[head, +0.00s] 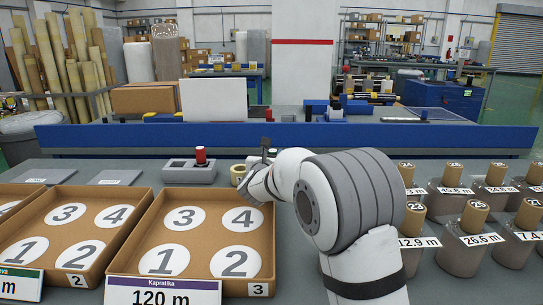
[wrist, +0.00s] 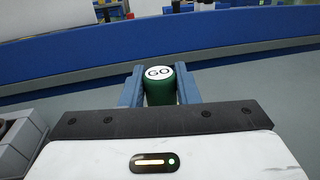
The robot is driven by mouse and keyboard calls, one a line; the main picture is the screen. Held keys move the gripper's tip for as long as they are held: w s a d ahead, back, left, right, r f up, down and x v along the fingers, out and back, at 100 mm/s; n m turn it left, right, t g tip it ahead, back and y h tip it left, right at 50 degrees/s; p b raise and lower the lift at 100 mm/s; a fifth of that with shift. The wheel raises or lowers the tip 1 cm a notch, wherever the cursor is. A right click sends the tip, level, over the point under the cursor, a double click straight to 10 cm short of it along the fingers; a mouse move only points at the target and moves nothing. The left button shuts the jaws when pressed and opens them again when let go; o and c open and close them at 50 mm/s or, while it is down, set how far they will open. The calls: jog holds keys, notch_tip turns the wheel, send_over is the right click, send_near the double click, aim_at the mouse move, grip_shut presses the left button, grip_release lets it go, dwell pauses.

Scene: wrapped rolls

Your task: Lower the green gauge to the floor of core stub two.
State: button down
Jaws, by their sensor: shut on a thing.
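The green gauge (wrist: 160,90), with a white top marked GO, is gripped between the two blue fingers of my gripper (wrist: 160,84) in the wrist view. Its lower end is hidden. In the head view my gripper is mostly behind my white arm, at the back of the grey table, and I cannot make out the green gauge there. A short pale yellow tube, seemingly a core stub (head: 238,174), stands just left of my gripper. I see no number on it. I cannot tell which stub is two, or whether the gauge is above or inside one.
A grey block (head: 188,173) with a red gauge (head: 200,155) stands left of the stub. Cardboard trays with numbered circles (head: 190,240) lie in front. Wrapped rolls (head: 465,250) with length labels stand at right. A blue barrier (head: 200,137) runs behind.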

jog(key=shift+f+b, duration=0.3)
jog(key=shift+b, duration=0.2)
jog(key=c, duration=1)
grip_release()
notch_tip(320, 180, up, 10)
jog(key=p, duration=0.2)
jog(key=shift+p, duration=0.4)
